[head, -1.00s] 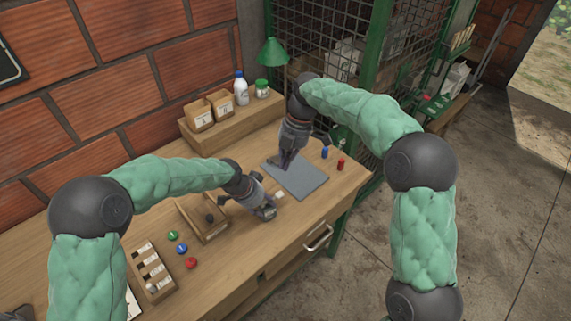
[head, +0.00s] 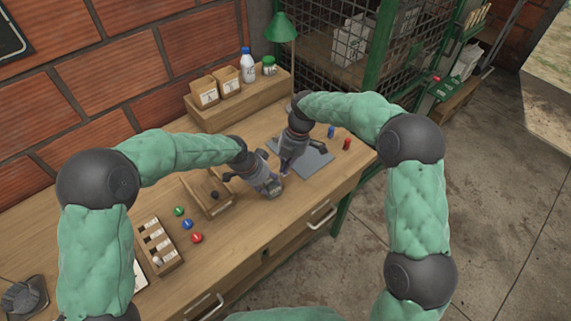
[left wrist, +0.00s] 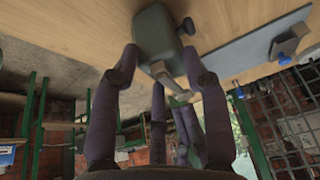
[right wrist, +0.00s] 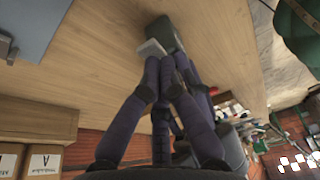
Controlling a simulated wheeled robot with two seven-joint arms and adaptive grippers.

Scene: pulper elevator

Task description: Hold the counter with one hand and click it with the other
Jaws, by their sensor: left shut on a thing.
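The counter (left wrist: 157,32), a dark grey-green block with a pale metal part, sits between the fingers of my left gripper (left wrist: 163,68) in the left wrist view. It also shows in the right wrist view (right wrist: 165,35). My left gripper (head: 273,187) is shut on it, low over the bench. My right gripper (head: 285,174) is close beside it. In the right wrist view the right fingertips (right wrist: 160,65) are together at the counter's pale part; I cannot tell if they touch it. In the head view the counter is mostly hidden by the grippers.
A grey mat (head: 312,163) lies behind the grippers, with blue (head: 331,131) and red (head: 346,144) small items near it. An open wooden box (head: 212,203), coloured discs (head: 187,224) and a slotted tray (head: 160,252) are to the left. A raised shelf (head: 225,112) stands at the back.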

